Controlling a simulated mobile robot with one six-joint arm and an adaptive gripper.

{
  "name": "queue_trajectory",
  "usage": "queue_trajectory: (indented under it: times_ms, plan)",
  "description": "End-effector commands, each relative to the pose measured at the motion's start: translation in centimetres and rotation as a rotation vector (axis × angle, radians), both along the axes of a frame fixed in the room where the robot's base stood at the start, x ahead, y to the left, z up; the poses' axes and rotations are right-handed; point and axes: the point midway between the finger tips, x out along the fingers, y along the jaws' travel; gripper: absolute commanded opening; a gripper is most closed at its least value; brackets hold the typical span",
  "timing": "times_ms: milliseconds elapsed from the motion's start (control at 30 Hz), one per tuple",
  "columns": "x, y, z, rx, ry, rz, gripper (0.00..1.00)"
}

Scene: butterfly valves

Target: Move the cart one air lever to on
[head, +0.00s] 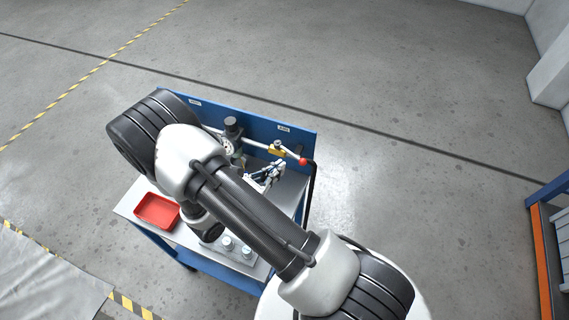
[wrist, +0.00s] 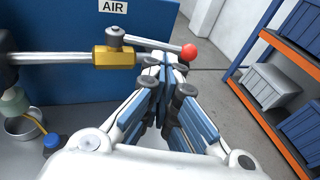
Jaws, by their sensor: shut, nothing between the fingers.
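The air lever is a pale handle with a red ball end (wrist: 189,51), pivoting on a dark hub (wrist: 115,37) over a yellow valve body (wrist: 113,57). In the wrist view it points right, roughly along the pipe. In the head view its red ball (head: 303,161) is at the right end of the cart's blue back panel. An AIR label (wrist: 113,6) is above the valve. My gripper (wrist: 166,64) is shut and empty, its tips just left of the ball near the handle; I cannot tell whether they touch. It also shows in the head view (head: 270,172).
A red tray (head: 157,211) sits on the left of the cart top. Below my arm are small pale round parts (head: 228,243). A grey gauge (head: 228,146) stands left of the valve. A blue and orange shelf (wrist: 268,70) is at the right.

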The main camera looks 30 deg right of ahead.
Motion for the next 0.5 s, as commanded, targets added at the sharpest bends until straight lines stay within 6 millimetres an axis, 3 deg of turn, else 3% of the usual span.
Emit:
queue_trajectory:
  times_ms: [200, 500]
  plan:
    - [0.9, -2.8, -0.6, 0.0, 0.001, -0.003, 0.0]
    - [1.1, -3.5, -0.7, 0.0, 0.0, 0.0, 0.0]
